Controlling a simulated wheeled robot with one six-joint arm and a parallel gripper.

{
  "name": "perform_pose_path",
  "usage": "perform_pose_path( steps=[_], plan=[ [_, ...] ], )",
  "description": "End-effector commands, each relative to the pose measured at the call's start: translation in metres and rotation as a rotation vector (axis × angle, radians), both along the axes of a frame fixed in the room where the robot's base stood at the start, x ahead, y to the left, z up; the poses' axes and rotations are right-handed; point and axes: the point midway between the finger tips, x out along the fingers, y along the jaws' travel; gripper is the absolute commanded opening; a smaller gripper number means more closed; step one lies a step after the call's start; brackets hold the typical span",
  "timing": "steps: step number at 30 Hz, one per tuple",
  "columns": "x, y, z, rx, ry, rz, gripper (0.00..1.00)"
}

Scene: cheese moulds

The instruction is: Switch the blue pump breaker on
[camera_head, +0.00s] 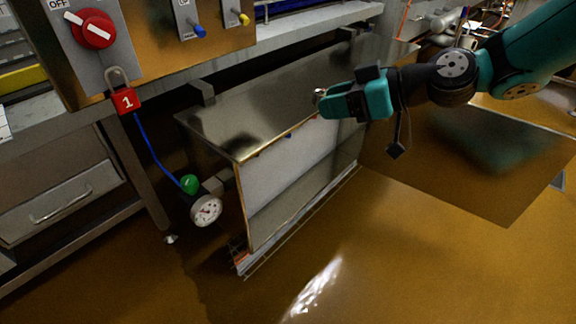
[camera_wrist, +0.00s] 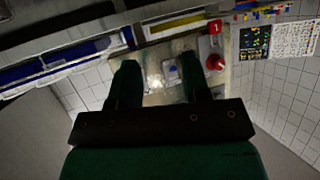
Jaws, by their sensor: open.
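The blue pump breaker (camera_head: 200,31) is a small blue lever at the lower end of a pale plate on the brass-coloured panel (camera_head: 150,50). Its plate lettering is too small to read. In the wrist view a small blue spot (camera_wrist: 172,70), seemingly this lever, shows beyond and between my fingers. My gripper (camera_head: 320,98) is teal, open and empty. It is apart from the panel, to the right of and below the breaker in the head view. Its two fingers also show in the wrist view (camera_wrist: 160,64).
A yellow lever (camera_head: 243,19) sits right of the blue one. A red rotary switch (camera_head: 93,29) marked OFF and a red padlock (camera_head: 124,99) marked 1 are at left. A steel box (camera_head: 240,120) stands below, with a gauge (camera_head: 206,210) beside it. Floor in front is clear.

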Motion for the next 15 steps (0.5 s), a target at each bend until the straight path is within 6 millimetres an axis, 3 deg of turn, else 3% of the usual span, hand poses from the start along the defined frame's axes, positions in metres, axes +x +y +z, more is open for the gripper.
perform_pose_path(
  steps=[1,6,12,15],
  plan=[
    [0.017,-0.002,-0.054,0.038,-0.038,-0.015,0.43],
    [0.066,-0.013,-0.141,0.160,-0.208,-0.091,0.43],
    [0.105,-0.033,-0.214,0.238,-0.351,-0.200,0.43],
    [0.114,-0.041,-0.232,0.255,-0.389,-0.237,0.43]
  ],
)
